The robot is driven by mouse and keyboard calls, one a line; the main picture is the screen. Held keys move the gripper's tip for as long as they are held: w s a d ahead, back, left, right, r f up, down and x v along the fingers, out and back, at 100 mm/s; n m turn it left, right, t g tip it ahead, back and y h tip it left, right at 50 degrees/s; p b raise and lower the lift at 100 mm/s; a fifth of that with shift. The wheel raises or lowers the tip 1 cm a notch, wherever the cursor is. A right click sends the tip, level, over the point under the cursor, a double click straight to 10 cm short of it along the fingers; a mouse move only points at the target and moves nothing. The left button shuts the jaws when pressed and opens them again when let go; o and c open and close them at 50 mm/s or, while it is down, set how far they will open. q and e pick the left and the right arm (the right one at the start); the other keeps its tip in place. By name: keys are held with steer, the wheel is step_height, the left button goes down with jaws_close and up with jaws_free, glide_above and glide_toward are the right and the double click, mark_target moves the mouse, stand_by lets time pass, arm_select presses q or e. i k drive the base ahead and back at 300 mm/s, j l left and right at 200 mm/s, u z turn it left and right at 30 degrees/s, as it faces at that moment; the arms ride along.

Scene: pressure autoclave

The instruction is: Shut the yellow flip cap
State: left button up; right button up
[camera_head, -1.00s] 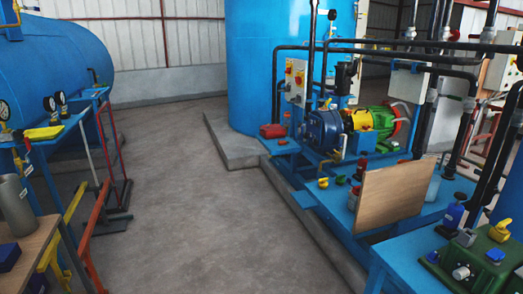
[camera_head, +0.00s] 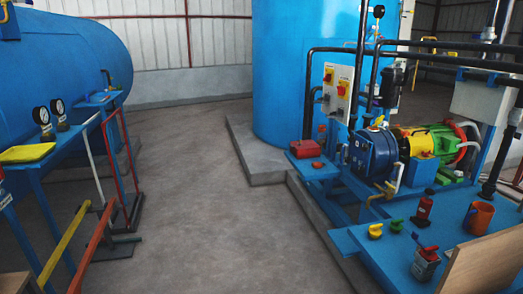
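A small yellow cap-like piece (camera_head: 375,231) stands on the blue skid platform (camera_head: 350,243) at the lower right. It is too small to tell whether it is a flip cap or whether it is open or shut. A small green piece (camera_head: 396,225) stands just right of it. Neither of my grippers is in view.
A red bottle (camera_head: 424,208), an orange cup (camera_head: 478,217), a red-topped container (camera_head: 425,262) and a wooden board (camera_head: 485,265) are on the skid. A pump with a motor (camera_head: 425,140) stands behind them. Bare concrete floor (camera_head: 215,215) lies open between the skid and the left-hand frames.

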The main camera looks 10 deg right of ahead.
mark_target(378, 120)
steer(key=i+j, duration=0.1)
steer(key=i, duration=1.05)
steer(key=i+l+z, duration=0.1)
steer(key=i+z, duration=0.2)
steer(key=i, duration=0.2)
steer(key=i+z, duration=0.35)
steer(key=i, duration=0.2)
